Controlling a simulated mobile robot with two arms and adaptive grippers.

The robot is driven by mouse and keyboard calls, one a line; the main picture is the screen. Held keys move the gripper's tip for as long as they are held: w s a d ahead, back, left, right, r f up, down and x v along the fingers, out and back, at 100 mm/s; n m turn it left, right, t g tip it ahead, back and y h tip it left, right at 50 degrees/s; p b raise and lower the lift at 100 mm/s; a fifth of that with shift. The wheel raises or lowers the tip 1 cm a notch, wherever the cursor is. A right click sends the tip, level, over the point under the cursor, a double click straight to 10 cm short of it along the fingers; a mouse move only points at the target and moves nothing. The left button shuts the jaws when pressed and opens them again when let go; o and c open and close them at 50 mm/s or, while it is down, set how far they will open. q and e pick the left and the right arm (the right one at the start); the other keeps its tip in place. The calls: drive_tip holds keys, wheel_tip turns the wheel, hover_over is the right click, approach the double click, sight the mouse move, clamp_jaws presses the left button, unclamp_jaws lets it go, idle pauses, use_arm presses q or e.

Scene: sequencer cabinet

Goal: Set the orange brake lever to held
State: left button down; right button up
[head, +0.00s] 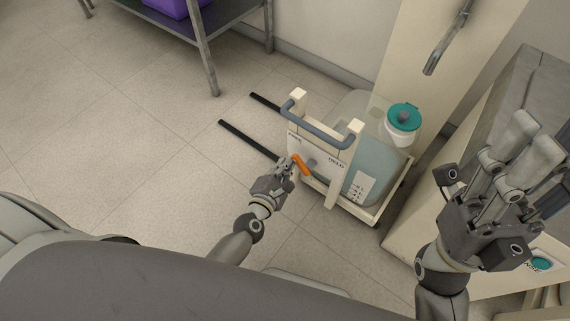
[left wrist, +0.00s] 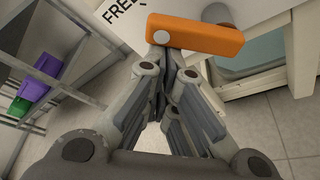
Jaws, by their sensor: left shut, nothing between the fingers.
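The orange brake lever (head: 301,165) is on the white front panel (head: 318,153) of a low cart, below and between the words FREE and HELD. It slants down to the right in the head view. In the left wrist view the lever (left wrist: 200,34) lies across the top, just beyond my fingertips, with FREE printed at its upper left. My left gripper (head: 286,168) is shut and empty, close beside the lever; I cannot tell whether it touches. The left fingertips (left wrist: 168,72) meet in the wrist view. My right gripper (head: 518,140) is raised at the right, fingers apart, away from the lever.
The cart has a blue-grey handle (head: 320,125) and carries a clear tank and a teal-capped bottle (head: 402,125). Two black bars (head: 248,138) extend left along the floor. A cabinet stands at the right. A metal shelf (head: 205,55) stands at the upper left.

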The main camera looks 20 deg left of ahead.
sight(294, 158)
use_arm(q)
drive_tip(key=r+m+t, duration=0.1)
drive_tip(key=m, duration=0.1)
drive_tip(key=d+r+m+t, duration=0.1)
drive_tip(key=m, duration=0.2)
drive_tip(key=d+r+m+y, duration=0.1)
drive_tip(key=m, duration=0.1)
drive_tip(key=shift+s+d+r+m+t, duration=0.15)
drive_tip(key=shift+s+m+t, duration=0.2)
drive_tip(key=shift+m+t, duration=0.05)
drive_tip(key=shift+s+d+r+m+t+h, duration=0.2)
drive_tip(key=shift+d+m+t+h, duration=0.25)
drive_tip(key=shift+m, duration=1.1)
drive_tip(key=shift+s+d+r+m+t+h, duration=0.1)
drive_tip(key=shift+s+d+m+t+h, duration=0.2)
drive_tip(key=shift+d+m, duration=0.85)
drive_tip(key=shift+s+d+r+m+t+h, duration=0.15)
drive_tip(key=shift+m+t+h, duration=0.2)
drive_tip(key=shift+m, duration=1.65)
drive_tip(key=shift+f+b, duration=0.1)
drive_tip(key=shift+b, duration=0.2)
